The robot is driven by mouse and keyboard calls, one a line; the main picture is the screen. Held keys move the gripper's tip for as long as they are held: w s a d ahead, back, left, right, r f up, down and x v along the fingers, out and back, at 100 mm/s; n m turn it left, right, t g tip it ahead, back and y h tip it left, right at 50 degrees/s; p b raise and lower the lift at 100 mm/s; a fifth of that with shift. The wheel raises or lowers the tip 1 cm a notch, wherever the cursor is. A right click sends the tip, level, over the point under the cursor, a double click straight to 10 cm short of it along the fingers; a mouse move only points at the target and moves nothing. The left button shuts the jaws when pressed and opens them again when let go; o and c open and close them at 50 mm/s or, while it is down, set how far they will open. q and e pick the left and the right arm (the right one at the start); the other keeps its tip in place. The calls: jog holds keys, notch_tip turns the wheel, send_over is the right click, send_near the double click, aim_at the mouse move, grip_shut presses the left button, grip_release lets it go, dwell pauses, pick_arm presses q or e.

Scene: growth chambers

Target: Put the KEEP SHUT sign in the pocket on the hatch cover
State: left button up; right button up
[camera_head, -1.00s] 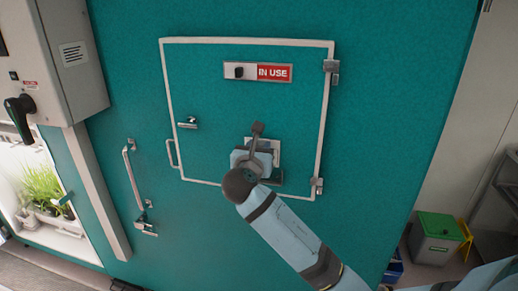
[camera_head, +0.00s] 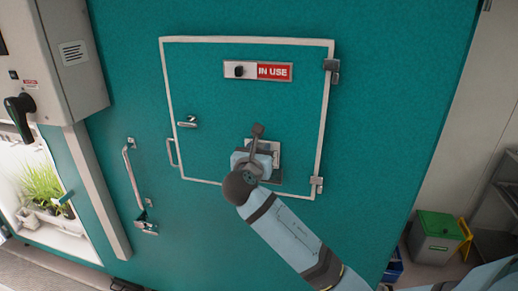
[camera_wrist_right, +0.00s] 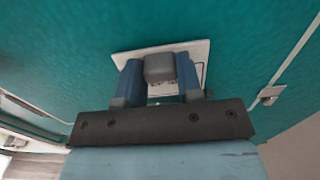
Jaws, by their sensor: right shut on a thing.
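The hatch cover (camera_head: 215,105) is a teal panel with a pale frame. My right gripper (camera_head: 262,158) is in front of its lower middle, shut on the KEEP SHUT sign. A white plate (camera_head: 277,148), apparently the sign, shows behind the gripper. It also shows in the right wrist view as a white plate (camera_wrist_right: 199,50) beyond the blue fingers, with a grey block between them. The wording is hidden or too small to read. The pocket is mostly hidden behind my gripper, so I cannot tell whether the sign is inside it. My left gripper is not in view.
An IN USE slider sign (camera_head: 258,71) is above on the cover. A latch (camera_head: 188,122) and a handle (camera_head: 172,153) are at its left, and hinges (camera_head: 331,72) at its right. A green-lidded bin (camera_head: 436,238) stands at the lower right.

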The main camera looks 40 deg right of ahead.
jog(key=shift+f, duration=0.9)
dwell(0.7)
jog(key=shift+f, duration=0.4)
jog(key=shift+f, duration=0.85)
dwell(0.6)
jog(key=o, duration=1)
jog(key=shift+s, duration=0.1)
jog(key=v, duration=0.7)
jog(key=shift+s+a, duration=0.1)
jog(key=shift+a, duration=0.1)
dwell(0.4)
